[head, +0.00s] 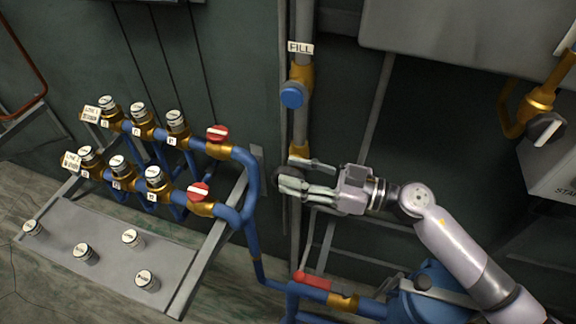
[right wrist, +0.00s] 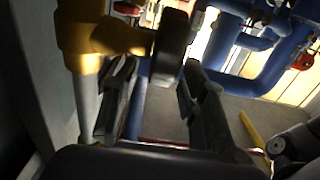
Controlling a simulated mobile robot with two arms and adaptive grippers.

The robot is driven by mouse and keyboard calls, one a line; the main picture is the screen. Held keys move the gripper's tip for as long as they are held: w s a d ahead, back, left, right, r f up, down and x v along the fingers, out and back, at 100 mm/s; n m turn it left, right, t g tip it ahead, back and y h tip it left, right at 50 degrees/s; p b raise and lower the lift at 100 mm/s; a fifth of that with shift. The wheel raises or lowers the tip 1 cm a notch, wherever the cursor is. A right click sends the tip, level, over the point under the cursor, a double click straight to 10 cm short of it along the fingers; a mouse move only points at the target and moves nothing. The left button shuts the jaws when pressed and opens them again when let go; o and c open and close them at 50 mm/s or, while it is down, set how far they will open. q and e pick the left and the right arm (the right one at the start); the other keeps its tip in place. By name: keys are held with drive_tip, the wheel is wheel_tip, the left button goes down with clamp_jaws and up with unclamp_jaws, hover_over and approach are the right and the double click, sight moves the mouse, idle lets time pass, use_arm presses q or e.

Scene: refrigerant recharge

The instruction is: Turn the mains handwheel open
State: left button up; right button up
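A dark round handwheel (right wrist: 172,47) sits on the side of a yellow valve body (right wrist: 118,38) in the right wrist view. In the head view the handwheel (head: 278,177) is mostly hidden behind my fingers, low on the vertical pipe. My right gripper (head: 286,175) reaches in from the right in the head view with its fingers spread. In the right wrist view the fingers of this gripper (right wrist: 160,68) are apart, and the handwheel lies at their tips, closer to the right finger. I cannot tell whether they touch it. My left gripper is not in view.
A blue knob (head: 292,95) sits higher on the pipe below the FILL label (head: 300,48). Blue manifold pipes (head: 245,175) with red handles (head: 199,191) stand left. A red lever (head: 312,281) and blue tank (head: 430,295) lie below my arm.

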drive_tip(key=shift+x, duration=1.05)
drive_tip(key=shift+c, duration=0.6)
clamp_jaws()
